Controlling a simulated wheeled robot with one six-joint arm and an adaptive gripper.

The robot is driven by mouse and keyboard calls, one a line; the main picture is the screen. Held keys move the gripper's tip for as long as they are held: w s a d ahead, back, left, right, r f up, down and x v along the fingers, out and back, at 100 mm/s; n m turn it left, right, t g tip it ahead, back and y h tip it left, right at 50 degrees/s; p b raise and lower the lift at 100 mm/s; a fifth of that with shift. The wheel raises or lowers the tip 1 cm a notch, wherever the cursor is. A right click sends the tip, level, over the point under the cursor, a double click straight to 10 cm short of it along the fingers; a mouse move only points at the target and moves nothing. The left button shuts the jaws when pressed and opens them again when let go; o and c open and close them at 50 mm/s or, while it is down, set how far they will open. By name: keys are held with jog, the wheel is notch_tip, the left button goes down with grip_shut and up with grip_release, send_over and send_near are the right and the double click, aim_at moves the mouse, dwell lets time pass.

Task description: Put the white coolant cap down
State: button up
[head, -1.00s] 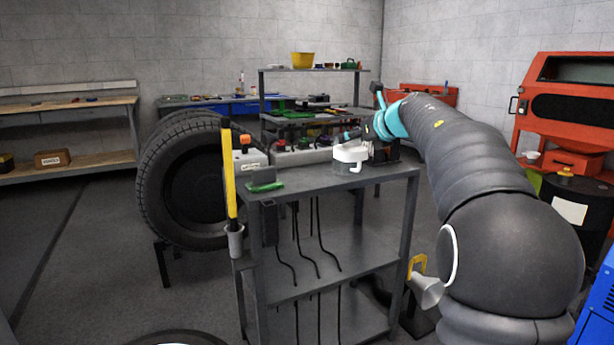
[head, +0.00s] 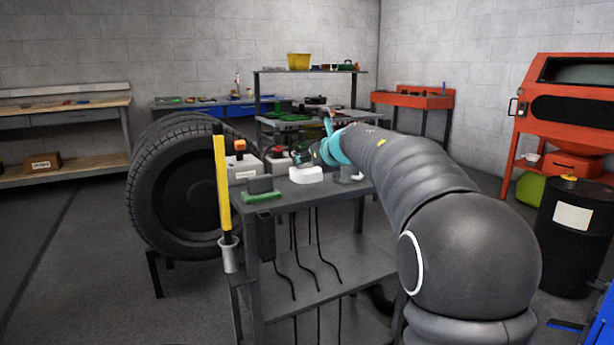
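A small white object (head: 305,174), which looks like the coolant cap, is at the top of the dark metal cart (head: 325,199). It appears to rest on the cart top, but I cannot be sure of contact. My gripper (head: 307,158) is small and dark in this view, just above and behind the white object, beyond the teal wrist. Its fingers are too small and too cluttered to show whether they are open or touch the cap. A grey round container (head: 351,174) stands to the right of the white object, partly behind my arm.
A dark block (head: 262,184) and a green item (head: 262,196) are at the cart's left front. A yellow bar (head: 222,180) stands upright at its left side. A large tire (head: 180,195) is to the left. A black drum (head: 573,240) is at the right.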

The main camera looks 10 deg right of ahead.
aim_at(311, 173)
jog(key=shift+w+a+f, duration=0.1)
jog(key=shift+a+f, duration=0.25)
jog(key=shift+f+b, duration=0.85)
jog(key=shift+f, duration=1)
jog(key=shift+f, duration=0.15)
jog(key=o, duration=1.2)
jog(key=shift+r, duration=0.2)
jog(key=v, duration=1.2)
